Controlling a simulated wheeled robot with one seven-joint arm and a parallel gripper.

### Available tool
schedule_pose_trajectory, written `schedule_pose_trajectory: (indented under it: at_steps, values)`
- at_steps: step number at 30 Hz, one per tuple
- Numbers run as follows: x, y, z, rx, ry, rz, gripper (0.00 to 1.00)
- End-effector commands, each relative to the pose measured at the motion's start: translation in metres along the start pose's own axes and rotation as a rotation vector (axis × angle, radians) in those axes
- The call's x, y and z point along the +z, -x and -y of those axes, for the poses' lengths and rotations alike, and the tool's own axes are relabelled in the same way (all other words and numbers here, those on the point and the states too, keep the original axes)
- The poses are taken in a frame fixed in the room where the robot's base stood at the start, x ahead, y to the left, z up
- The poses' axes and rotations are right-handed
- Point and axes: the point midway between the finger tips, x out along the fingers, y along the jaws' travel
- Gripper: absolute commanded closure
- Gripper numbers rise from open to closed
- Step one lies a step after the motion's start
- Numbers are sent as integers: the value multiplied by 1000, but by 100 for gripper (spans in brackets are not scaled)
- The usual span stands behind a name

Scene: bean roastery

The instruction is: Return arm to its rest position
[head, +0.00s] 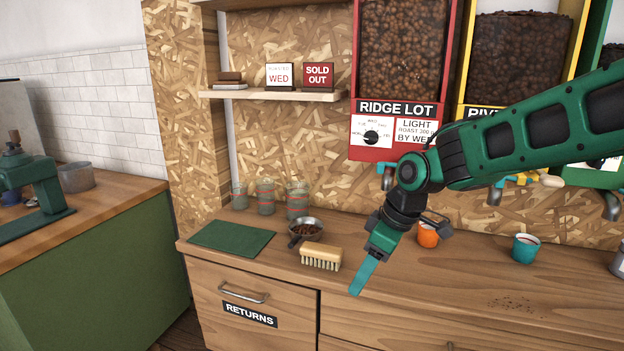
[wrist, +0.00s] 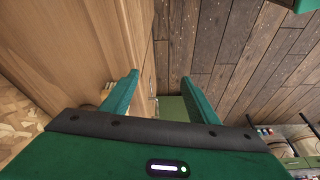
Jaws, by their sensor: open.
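My arm reaches in from the right in the head view. My gripper (head: 362,274) points down and to the left, above the front edge of the wooden counter (head: 450,278). In the wrist view my gripper (wrist: 160,95) shows two green fingers spread apart with nothing between them. The counter front lies to the left of the fingers there, and the plank floor (wrist: 235,60) to the right. A wooden brush (head: 321,256) lies on the counter just left of my gripper in the head view.
A metal bowl of beans (head: 306,231), a green mat (head: 231,238) and several glasses (head: 266,196) stand left of my gripper. An orange cup (head: 428,236) and a teal cup (head: 525,248) stand right. Bean dispensers (head: 407,50) hang behind my arm. Scattered grounds (head: 515,306) lie at the right.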

Motion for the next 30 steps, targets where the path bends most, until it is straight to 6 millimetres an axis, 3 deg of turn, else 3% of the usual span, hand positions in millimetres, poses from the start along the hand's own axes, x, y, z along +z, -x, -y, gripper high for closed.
schedule_pose_trajectory:
  at_steps: [8,11,14,18,21,25,30]
  values:
    - [75,33,-18,74,-270,64,46]
    - [116,48,-21,109,-423,95,46]
    - [173,68,-18,153,-636,132,46]
    - [258,93,6,210,-985,182,46]
    - [307,104,32,239,-1217,208,46]
    - [349,111,64,261,-1443,230,46]
    - [372,113,84,269,-1579,244,46]
